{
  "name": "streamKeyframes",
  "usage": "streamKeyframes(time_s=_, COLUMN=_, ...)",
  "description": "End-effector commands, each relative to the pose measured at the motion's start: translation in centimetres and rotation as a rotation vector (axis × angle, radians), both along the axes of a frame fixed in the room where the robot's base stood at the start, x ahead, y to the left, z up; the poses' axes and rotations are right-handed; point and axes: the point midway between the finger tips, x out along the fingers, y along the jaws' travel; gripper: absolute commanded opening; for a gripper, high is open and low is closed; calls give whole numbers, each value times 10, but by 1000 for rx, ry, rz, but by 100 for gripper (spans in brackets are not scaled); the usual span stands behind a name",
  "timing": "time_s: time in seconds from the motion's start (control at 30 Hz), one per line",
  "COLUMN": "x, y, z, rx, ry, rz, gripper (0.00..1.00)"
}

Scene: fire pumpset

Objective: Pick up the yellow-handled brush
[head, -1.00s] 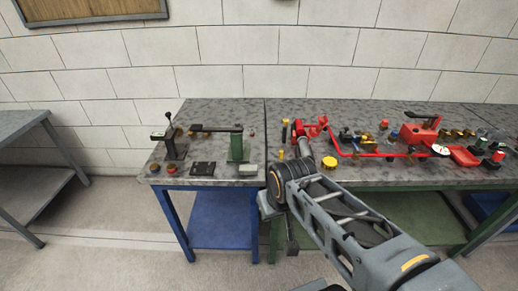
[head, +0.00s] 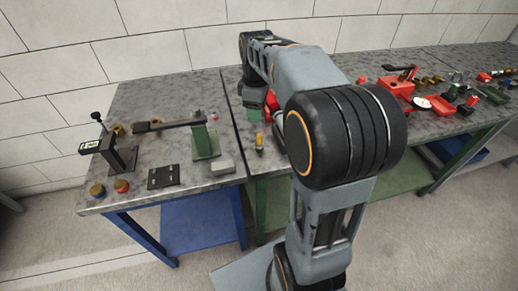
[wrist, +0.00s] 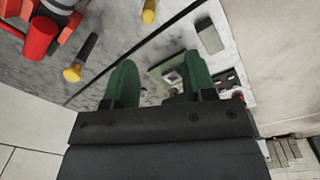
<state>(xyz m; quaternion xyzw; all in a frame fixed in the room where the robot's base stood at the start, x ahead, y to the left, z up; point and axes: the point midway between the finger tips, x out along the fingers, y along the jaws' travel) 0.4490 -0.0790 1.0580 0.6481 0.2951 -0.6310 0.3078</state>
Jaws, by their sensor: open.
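In the wrist view, a dark, slim piece with a yellow end (wrist: 79,60) lies or stands on the grey worktop, left of my gripper. A smaller yellow piece (wrist: 149,11) is at the top edge; it also shows in the head view (head: 259,142), just below my gripper (head: 254,112). I cannot tell for sure which of the two is the brush. My gripper (wrist: 158,80) is open, its two green fingers apart with nothing held between them. It hangs above the worktop near the seam between the two tables.
A green stand (head: 205,143), a grey block (head: 222,168) and a black plate (head: 164,178) are on the left table. Red parts (wrist: 40,36) are close to the dark-and-yellow piece. My arm hides part of the right table. The wall is close behind.

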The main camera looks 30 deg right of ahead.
Motion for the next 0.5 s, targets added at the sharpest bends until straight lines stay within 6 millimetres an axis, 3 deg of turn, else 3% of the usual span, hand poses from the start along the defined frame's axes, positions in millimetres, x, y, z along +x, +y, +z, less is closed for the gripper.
streamKeyframes(time_s=0.17, x=13, y=-12, z=-21, rx=5, ry=32, rz=87, gripper=50)
streamKeyframes(time_s=0.5, x=14, y=-12, z=-76, rx=5, ry=34, rz=99, gripper=50)
